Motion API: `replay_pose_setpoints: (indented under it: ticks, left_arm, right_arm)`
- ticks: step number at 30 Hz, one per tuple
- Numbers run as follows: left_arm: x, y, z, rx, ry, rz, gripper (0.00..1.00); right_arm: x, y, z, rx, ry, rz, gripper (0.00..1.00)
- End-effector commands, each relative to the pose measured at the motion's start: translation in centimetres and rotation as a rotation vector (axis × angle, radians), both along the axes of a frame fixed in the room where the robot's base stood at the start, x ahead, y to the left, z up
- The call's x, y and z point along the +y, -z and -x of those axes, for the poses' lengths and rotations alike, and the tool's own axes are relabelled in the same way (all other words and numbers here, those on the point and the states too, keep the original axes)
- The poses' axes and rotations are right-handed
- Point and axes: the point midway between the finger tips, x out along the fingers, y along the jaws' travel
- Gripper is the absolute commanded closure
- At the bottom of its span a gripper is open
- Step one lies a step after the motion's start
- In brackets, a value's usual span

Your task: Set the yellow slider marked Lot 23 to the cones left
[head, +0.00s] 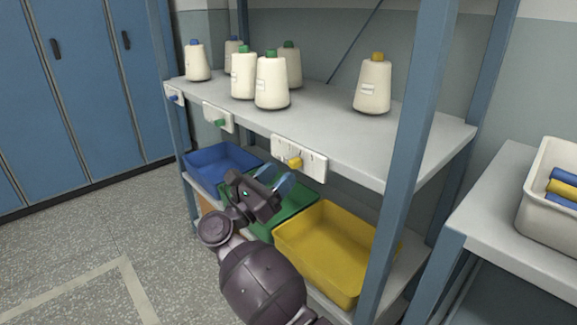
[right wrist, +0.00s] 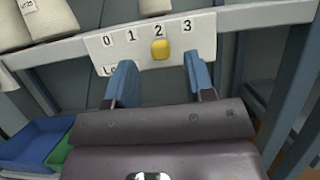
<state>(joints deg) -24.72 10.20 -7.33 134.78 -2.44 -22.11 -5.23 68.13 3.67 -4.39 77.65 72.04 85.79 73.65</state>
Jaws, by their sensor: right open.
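The yellow slider (head: 295,162) sits on a white plate (head: 315,166) on the shelf's front edge. In the right wrist view the plate (right wrist: 205,38) reads 0, 1, 2, 3, and the yellow slider (right wrist: 160,49) stands under the 2. The plate's lower-left label shows only "Lo"; the rest is hidden behind a finger. One yellow-topped cone (head: 373,84) stands on the shelf behind this plate. My right gripper (head: 275,180) is open and empty, just short of the plate. In the right wrist view its fingers (right wrist: 159,72) lie either side of the slider, apparently without touching it. My left gripper is out of view.
Green-topped cones (head: 271,82) and blue-topped cones (head: 197,62) share the shelf (head: 330,115). Plates with a green slider (head: 219,123) and a blue slider (head: 173,98) are further left. Blue, green and yellow bins (head: 325,250) sit below. A blue post (head: 412,140) stands right.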

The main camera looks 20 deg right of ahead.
Motion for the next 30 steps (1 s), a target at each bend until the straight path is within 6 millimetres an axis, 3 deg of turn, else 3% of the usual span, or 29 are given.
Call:
replay_pose_setpoints:
  ticks: [9, 20, 27, 30]
  left_arm:
    - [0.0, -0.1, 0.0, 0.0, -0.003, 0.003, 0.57]
    - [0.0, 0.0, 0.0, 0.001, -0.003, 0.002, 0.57]
    - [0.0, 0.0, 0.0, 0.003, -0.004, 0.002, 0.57]
    - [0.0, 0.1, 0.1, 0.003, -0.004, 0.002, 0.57]
  right_arm:
    - [-2.8, -1.3, -1.0, 0.0, 0.0, 0.001, 0.51]
    - [-3.1, -1.3, -1.1, 0.001, 0.0, 0.0, 0.53]
    - [-3.1, -1.3, -1.1, 0.001, 0.0, 0.0, 0.89]
    - [-3.1, -1.3, -1.1, 0.001, 0.0, 0.0, 1.0]
